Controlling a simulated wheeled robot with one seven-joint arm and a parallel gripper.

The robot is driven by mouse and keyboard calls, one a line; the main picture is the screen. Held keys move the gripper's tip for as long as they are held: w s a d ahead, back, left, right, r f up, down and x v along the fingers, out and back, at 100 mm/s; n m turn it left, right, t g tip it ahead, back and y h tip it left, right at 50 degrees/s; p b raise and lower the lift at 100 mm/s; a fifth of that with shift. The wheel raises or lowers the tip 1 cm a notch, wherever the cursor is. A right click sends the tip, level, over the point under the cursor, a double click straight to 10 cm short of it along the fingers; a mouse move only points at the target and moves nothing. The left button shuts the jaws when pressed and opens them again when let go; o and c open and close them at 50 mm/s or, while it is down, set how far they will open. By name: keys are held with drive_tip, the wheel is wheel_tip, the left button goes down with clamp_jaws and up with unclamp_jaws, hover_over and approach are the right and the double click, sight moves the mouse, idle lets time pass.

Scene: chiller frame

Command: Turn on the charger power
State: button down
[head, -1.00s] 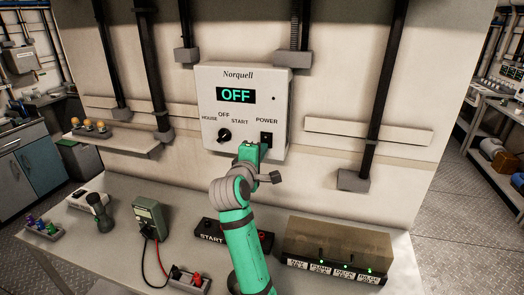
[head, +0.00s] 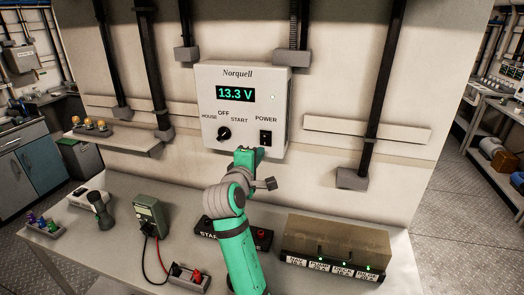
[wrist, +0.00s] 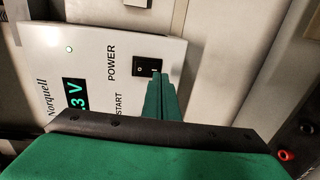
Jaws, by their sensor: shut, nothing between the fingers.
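The white Norquell charger box (head: 216,112) is fixed to the wall panel. Its display (head: 235,94) reads 13.3 V in green, and a small lamp (head: 273,97) on its face is lit. The black POWER rocker switch (head: 265,138) is at the box's lower right; it also shows in the wrist view (wrist: 146,68). A black knob (head: 224,134) sits left of it. My green gripper (head: 249,153) is shut and empty, just below the switch. In the wrist view its fingertips (wrist: 157,78) are at the switch's edge; I cannot tell whether they touch it.
A shelf (head: 112,145) is at the left. Dark conduits run down the wall on both sides.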

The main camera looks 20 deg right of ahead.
drive_tip(key=f+v, duration=0.2)
drive_tip(key=v, duration=0.8)
drive_tip(key=shift+s+a+f, duration=0.2)
drive_tip(key=shift+s+f, duration=0.05)
drive_tip(key=shift+s, duration=0.05)
